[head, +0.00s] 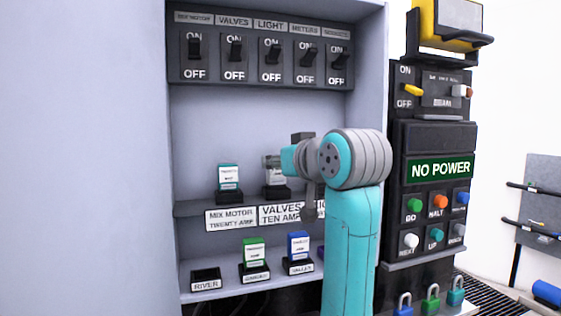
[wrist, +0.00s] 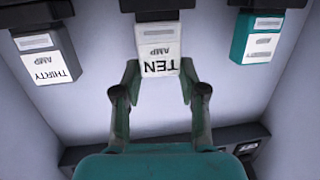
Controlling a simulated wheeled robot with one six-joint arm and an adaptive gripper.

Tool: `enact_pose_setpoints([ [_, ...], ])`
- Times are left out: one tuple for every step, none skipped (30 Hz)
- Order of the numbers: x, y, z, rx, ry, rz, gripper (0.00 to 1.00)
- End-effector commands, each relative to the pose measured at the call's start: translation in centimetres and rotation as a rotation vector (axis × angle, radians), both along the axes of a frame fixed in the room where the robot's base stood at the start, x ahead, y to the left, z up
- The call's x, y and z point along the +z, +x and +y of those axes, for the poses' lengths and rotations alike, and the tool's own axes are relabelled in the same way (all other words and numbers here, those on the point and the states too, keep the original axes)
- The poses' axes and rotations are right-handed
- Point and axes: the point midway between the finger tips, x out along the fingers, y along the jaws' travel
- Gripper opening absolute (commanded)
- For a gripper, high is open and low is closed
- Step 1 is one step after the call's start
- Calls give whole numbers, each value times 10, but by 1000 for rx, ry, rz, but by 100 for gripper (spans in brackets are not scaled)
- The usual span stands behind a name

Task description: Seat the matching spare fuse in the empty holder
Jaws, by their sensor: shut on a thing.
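A white fuse marked TEN AMP (wrist: 158,45) is between the fingertips of my gripper (wrist: 160,68), which is shut on it near its free end. The fuse's other end meets a black holder (wrist: 155,8) in the wrist view; how deep it sits I cannot tell. In the head view the white fuse (head: 274,176) stands upright at the holder (head: 277,192) above the label VALVES TEN AMP (head: 280,213). My gripper (head: 270,161) is at its top, partly hidden by my arm.
A teal fuse (head: 228,177) stands left, above MIX MOTOR TWENTY AMP. A THIRTY AMP fuse (wrist: 48,65) is on the other side. On the lower shelf, the RIVER holder (head: 206,279) is empty; green (head: 253,252) and blue (head: 298,246) fuses stand beside it. Switches (head: 272,56) are above.

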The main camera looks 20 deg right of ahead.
Motion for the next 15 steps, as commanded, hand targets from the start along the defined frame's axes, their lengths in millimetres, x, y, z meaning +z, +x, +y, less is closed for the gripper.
enact_pose_setpoints([
  [0,0,0,0,0,0,49],
  [0,0,0,0,0,0,56],
  [0,0,0,0,0,0,66],
  [0,0,0,0,0,0,71],
  [0,0,0,0,0,0,71],
  [0,0,0,0,0,0,71],
  [0,0,0,0,0,0,71],
  [0,0,0,0,0,0,71],
  [0,0,0,0,0,0,71],
  [0,0,0,0,0,0,71],
  [0,0,0,0,0,0,71],
  [0,0,0,0,0,0,71],
  [0,-1,0,0,0,-1,71],
  [1,-2,0,0,0,-1,71],
  [1,-4,-1,0,0,-2,71],
])
